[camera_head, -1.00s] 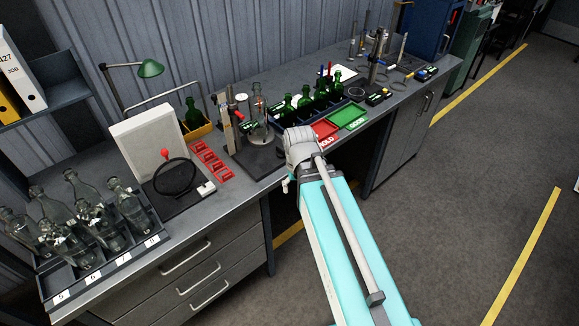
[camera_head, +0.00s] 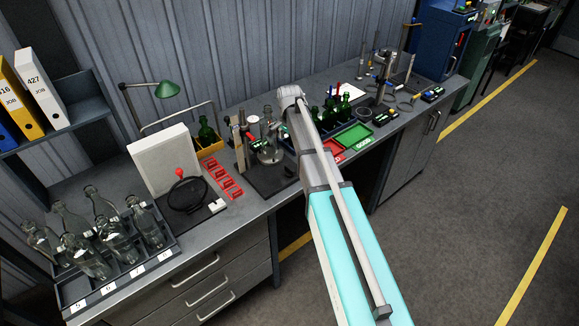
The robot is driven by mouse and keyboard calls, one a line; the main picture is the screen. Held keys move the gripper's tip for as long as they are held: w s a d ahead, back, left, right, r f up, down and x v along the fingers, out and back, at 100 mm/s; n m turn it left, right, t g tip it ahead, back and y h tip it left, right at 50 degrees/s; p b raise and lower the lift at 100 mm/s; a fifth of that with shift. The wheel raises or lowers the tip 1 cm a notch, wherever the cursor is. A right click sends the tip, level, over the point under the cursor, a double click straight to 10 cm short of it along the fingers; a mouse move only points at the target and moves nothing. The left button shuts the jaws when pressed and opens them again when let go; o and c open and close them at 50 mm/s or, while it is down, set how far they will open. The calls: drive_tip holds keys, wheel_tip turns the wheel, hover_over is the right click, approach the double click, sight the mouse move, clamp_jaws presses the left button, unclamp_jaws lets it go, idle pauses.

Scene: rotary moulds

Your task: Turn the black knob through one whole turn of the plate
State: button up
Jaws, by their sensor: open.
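I cannot make out the black knob or the turning plate at this size. My arm reaches over the bench edge, and its pale wrist end is raised just right of the flask's top.
Left are a white panel (camera_head: 164,160), a black ring with a red ball (camera_head: 187,193), red holders (camera_head: 223,178) and a bottle rack (camera_head: 118,277). Right are green bottles (camera_head: 330,108), a red tray (camera_head: 338,153) and a green tray (camera_head: 354,136). The floor right of the bench is clear.

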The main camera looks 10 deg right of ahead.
sight(290, 168)
drive_tip(key=shift+f, duration=0.25)
idle(0.3)
wheel_tip(290, 168, down, 13)
drive_tip(key=b, duration=1.4)
drive_tip(key=shift+f, duration=0.15)
drive_tip(key=c, duration=1)
drive_tip(key=shift+n, duration=2.7)
